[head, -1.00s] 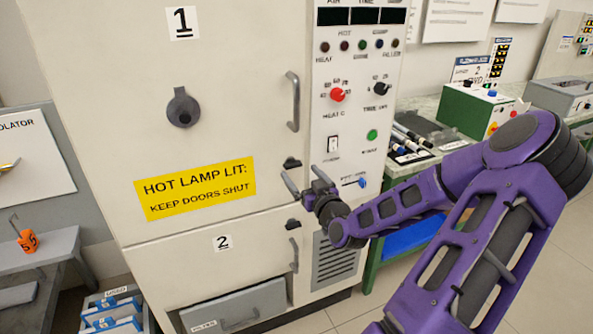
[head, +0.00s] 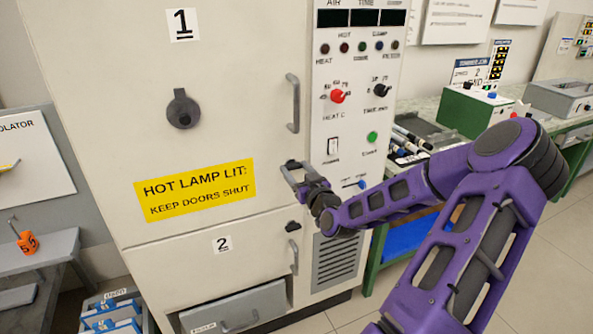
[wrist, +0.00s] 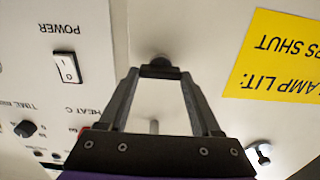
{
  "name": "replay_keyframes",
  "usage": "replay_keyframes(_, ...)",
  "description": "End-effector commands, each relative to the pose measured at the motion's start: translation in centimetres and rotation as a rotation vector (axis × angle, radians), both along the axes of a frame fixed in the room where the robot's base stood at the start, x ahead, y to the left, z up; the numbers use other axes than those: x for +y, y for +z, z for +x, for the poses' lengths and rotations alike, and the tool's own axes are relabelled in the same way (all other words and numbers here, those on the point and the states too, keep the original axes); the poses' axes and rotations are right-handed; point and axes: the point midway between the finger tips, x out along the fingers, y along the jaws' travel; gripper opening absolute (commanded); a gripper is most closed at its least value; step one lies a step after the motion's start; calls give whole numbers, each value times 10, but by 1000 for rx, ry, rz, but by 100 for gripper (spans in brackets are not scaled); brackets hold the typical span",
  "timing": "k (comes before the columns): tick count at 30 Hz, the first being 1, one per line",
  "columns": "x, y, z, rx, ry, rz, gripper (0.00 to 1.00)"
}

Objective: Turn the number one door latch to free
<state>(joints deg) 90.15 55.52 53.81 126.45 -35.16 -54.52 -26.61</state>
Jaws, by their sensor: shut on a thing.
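The number one door (head: 235,95) is the large upper cream door of the cabinet, marked with a 1, and looks closed. Its latch (head: 291,163) is a small dark knob at the door's lower right edge, partly hidden by my fingers. My gripper (head: 290,172) is at this latch, reaching in from the right. In the wrist view, which looks upside down, my two fingers (wrist: 158,76) close on the dark latch (wrist: 157,62). I cannot tell which way the latch is turned.
The grey door handle (head: 293,103) stands out above the latch. The number two latch (head: 293,226) is just below my gripper. A control panel with a power switch (head: 333,146) and knobs is close on the right. A yellow warning label (head: 195,190) is on the left.

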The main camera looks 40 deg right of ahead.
Motion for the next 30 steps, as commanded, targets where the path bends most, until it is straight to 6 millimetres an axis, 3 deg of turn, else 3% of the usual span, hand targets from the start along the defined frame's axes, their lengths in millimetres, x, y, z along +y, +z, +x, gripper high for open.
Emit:
replay_keyframes(1, 0, 0, 0, 0, 0, 0, 21)
replay_keyframes(3, 0, 0, 0, 0, 0, 0, 9)
replay_keyframes(17, 0, 1, 0, -26, 1, 114, 9)
replay_keyframes(30, -2, 1, -1, -119, 0, 494, 9)
